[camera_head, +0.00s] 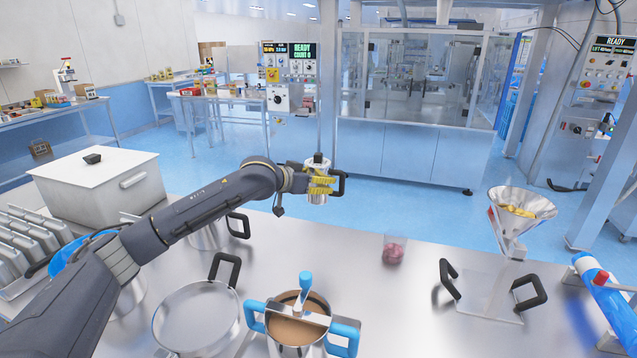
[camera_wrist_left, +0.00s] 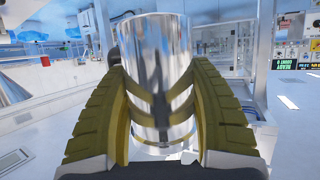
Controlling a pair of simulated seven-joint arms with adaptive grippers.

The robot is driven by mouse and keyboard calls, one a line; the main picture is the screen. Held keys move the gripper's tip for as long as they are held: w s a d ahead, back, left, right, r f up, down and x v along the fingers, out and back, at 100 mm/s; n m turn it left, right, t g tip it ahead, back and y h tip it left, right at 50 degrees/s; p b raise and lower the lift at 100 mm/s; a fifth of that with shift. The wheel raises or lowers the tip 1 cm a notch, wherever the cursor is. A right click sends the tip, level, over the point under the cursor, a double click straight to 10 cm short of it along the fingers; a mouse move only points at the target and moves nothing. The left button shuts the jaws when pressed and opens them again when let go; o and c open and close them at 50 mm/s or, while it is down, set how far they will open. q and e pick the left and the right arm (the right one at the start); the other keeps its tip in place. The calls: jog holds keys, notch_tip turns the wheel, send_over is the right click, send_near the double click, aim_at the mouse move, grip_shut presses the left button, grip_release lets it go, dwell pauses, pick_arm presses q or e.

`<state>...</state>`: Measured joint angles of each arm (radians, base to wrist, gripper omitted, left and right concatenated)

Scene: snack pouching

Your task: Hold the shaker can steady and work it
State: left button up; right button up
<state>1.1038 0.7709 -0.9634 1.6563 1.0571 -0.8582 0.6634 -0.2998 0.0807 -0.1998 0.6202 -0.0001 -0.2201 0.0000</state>
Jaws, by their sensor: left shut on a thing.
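The shaker can (camera_head: 317,164) is a shiny metal cylinder with a dark handle on its right side, held up in the air beyond the far edge of the steel table. My left gripper (camera_head: 320,186) is shut around it, with yellow ribbed fingers across its body. In the left wrist view the can (camera_wrist_left: 155,60) stands upright between the two yellow fingers (camera_wrist_left: 160,110), which press on its sides. My right gripper is not in view.
On the steel table (camera_head: 370,310) stand a blue-handled pot (camera_head: 297,330) of brown contents, a round lidded pan (camera_head: 196,318), a clear cup of pinkish pieces (camera_head: 394,250) and a funnel (camera_head: 515,220) with yellow pieces. A white box (camera_head: 100,185) stands left. The table's middle is clear.

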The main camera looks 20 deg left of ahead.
pick_arm(q)
jog(key=c, duration=0.8)
